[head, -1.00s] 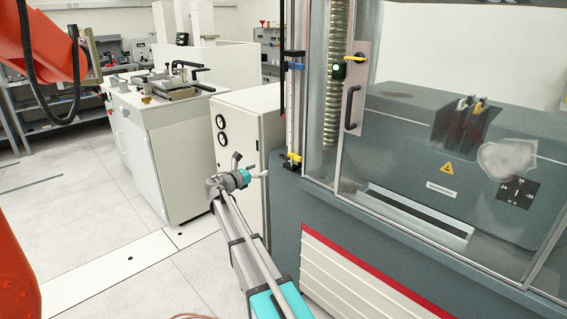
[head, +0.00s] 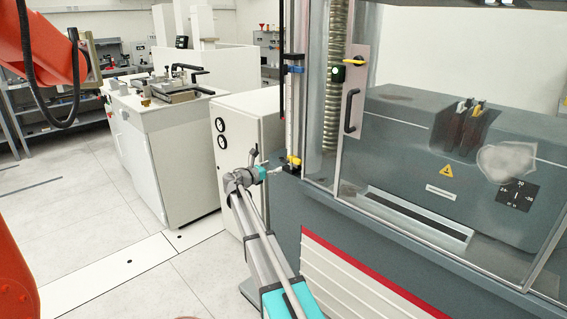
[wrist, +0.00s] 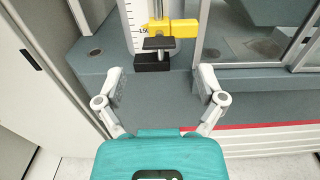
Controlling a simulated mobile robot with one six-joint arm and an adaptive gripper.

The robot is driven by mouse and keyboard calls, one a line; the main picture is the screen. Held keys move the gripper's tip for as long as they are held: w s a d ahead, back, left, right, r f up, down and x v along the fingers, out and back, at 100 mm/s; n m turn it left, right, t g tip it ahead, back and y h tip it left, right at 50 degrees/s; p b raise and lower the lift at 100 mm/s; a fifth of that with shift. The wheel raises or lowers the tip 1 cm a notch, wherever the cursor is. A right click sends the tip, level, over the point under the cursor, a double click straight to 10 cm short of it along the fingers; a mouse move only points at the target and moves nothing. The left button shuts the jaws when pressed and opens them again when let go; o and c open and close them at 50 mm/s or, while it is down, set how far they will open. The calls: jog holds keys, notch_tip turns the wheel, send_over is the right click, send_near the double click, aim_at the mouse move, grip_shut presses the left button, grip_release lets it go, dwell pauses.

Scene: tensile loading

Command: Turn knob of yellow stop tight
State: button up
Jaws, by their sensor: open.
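The yellow stop (head: 293,160) sits low on the upright scale rail at the left front corner of the machine. In the wrist view the yellow stop (wrist: 183,29) is at the top centre, with a dark grey knob (wrist: 158,43) on its near side. My gripper (head: 277,170) is just left of and slightly below the stop in the head view. In the wrist view my gripper (wrist: 160,82) is open and empty, its fingers spread wide, with the knob beyond and between them. The fingers appear apart from the knob.
A black block (wrist: 152,63) ends the rail just below the stop. A blue stop (head: 294,69) is higher on the rail. The machine's glass door with a black handle (head: 352,111) is to the right. A white cabinet (head: 238,120) with gauges stands left of the rail.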

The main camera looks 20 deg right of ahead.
aim_at(284, 161)
jog(key=shift+x, duration=3.2)
jog(key=c, duration=1.1)
jog(key=shift+a+f, duration=0.1)
jog(key=shift+a, duration=0.1)
jog(key=shift+c, duration=0.3)
jog(key=shift+d, duration=0.15)
